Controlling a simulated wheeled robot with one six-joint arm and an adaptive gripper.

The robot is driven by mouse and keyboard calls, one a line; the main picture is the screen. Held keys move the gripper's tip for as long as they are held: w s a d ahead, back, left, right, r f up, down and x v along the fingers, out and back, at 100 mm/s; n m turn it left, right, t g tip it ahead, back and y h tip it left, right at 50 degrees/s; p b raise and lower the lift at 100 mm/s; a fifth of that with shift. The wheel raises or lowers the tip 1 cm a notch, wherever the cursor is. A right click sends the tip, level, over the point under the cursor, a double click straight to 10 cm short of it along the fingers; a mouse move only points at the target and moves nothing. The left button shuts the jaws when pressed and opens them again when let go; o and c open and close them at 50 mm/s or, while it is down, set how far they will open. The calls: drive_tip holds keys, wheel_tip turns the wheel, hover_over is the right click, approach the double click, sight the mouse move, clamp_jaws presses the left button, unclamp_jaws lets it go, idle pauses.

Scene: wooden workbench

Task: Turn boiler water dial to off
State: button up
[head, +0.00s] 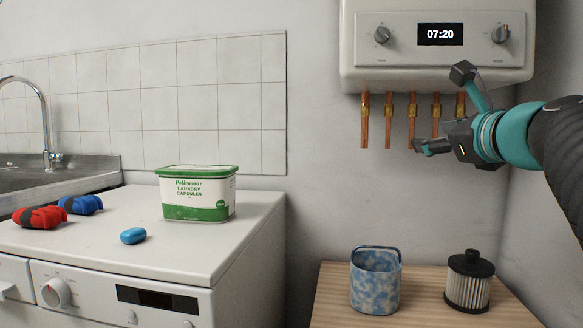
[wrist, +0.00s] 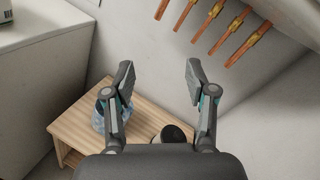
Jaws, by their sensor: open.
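The white boiler (head: 437,78) hangs on the wall at the upper right in the head view. Its panel has a left dial (head: 383,34) and a right dial (head: 501,34), either side of a display (head: 440,34) reading 07:20. The small labels under the dials are too blurred to read, so I cannot tell which is the water dial. My gripper (head: 444,110) is open and empty, below the panel and in front of the copper pipes, touching neither dial. In the wrist view its fingers (wrist: 158,74) are spread wide; no dial shows there.
Several copper pipes (head: 388,120) hang under the boiler. Below, a wooden bench (head: 420,309) holds a blue mottled container (head: 375,283) and a black-topped filter (head: 469,283). At left, a white washer (head: 100,235) carries a capsule tub (head: 197,195), a blue capsule (head: 133,236) and red and blue bundles.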

drive_tip(key=a+f+n+g+y, duration=0.1)
drive_tip(key=a+f+n+g, duration=0.1)
drive_tip(key=f, duration=0.3)
drive_tip(key=shift+w+a+n, duration=0.25)
drive_tip(key=shift+a+n, duration=0.35)
drive_tip(key=shift+a, duration=0.25)
